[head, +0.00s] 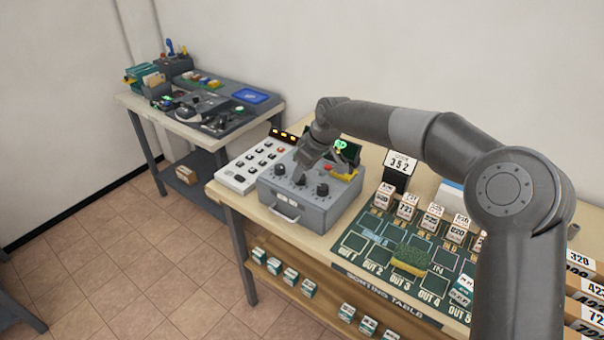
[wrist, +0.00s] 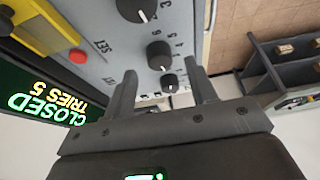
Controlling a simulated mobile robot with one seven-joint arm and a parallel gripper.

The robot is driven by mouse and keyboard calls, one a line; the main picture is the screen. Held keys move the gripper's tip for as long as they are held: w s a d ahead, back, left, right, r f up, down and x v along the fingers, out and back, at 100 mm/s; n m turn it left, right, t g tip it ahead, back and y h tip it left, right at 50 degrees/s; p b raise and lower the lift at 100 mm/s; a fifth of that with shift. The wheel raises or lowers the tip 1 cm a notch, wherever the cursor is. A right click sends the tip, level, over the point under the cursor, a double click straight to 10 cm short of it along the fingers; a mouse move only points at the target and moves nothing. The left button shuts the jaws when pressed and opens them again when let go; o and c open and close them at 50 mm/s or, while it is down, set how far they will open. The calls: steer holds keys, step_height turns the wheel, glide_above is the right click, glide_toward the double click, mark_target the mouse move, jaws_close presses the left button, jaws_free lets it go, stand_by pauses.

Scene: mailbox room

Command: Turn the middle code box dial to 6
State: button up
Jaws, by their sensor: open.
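The grey code box (head: 300,210) stands on the table with three black dials in a row on its top. The middle dial (head: 301,180) also shows in the wrist view (wrist: 160,54), with a white pointer mark and printed digits beside it. I cannot read its setting for sure. The other dials are the left one (head: 280,169) and the right one (head: 322,190). My gripper (wrist: 162,73) is open and empty, pointing down over the dial row near the middle dial. I see no contact with a dial. The green display (wrist: 45,105) reads CLOSED, TRIES 5.
A white button panel (head: 252,166) stands left of the box. A red button (wrist: 77,56) and yellow part (wrist: 45,25) sit beside the dials. The green sorting mat (head: 365,225) with several numbered blocks lies to the right. A second table (head: 190,130) stands behind left.

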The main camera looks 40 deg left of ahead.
steer(key=shift+x, duration=1.35)
steer(key=shift+c, duration=0.4)
steer(key=c, duration=0.9)
